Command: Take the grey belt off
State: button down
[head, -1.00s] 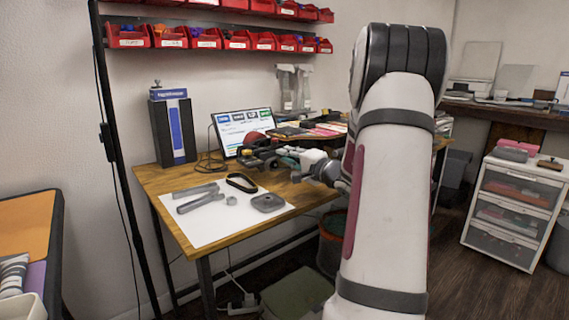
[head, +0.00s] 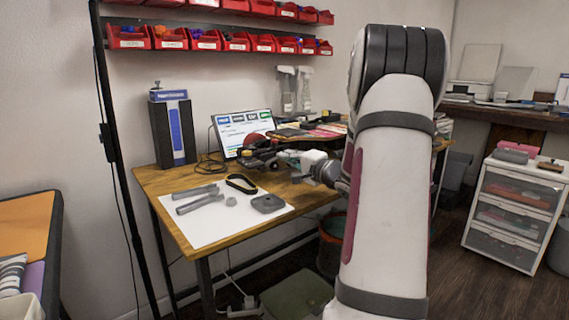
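The board under repair (head: 262,155) lies at the back of the wooden table, a small dark cluster with a round red part (head: 257,140). A dark loop-shaped belt (head: 241,184) lies on the white mat (head: 215,224), apart from my gripper. My gripper (head: 297,177) is at the board's right side, beyond my white wrist. Its fingers are too small and dark to tell whether they are open, shut or touching anything.
Long grey tools (head: 198,202), a small grey ring (head: 231,201) and a grey block (head: 268,203) lie on the mat. A lit tablet (head: 240,131) and a dark box (head: 173,130) stand behind. Red bins (head: 207,40) hang above. The mat's front is clear.

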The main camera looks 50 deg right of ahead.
jog(key=shift+b+v, duration=1.75)
jog(key=shift+v, duration=4.6)
jog(key=shift+a, duration=0.1)
jog(key=s+a+r+p, duration=0.1)
jog(key=s+r, duration=0.4)
jog(key=r, duration=0.2)
jog(key=shift+s+a, duration=0.2)
jog(key=shift+s, duration=0.15)
